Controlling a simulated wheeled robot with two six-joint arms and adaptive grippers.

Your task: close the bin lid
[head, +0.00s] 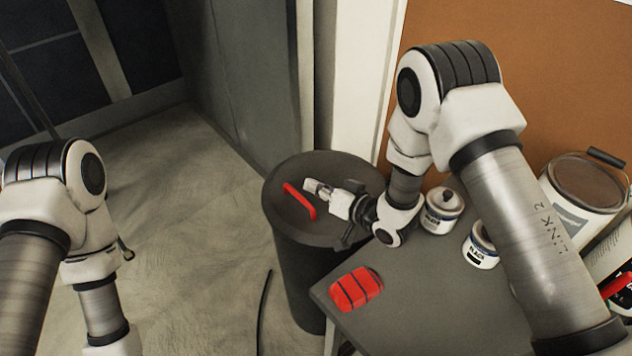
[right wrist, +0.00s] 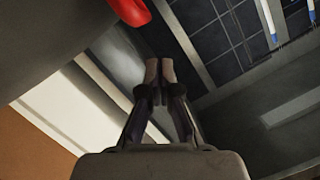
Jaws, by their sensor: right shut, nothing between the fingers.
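The bin (head: 296,275) is a dark grey cylinder standing on the floor beside the table. Its round dark lid (head: 335,168) lies over the top, with a red bar handle (head: 300,201) on its left part. I cannot tell whether the lid sits fully flush at the rim. My right gripper (head: 314,187) is over the lid, with its shut, empty fingertips close to the right of the handle; contact is unclear. In the right wrist view the fingers (right wrist: 159,70) are together, and a red piece, likely the handle (right wrist: 130,10), shows at the top. My left gripper is out of view.
A grey table (head: 400,305) at the right holds a red segmented object (head: 355,289), small paint cans (head: 442,210) and a large paint bucket (head: 578,190). A grey wall panel (head: 235,80) stands behind the bin. The floor (head: 190,200) to the left is clear.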

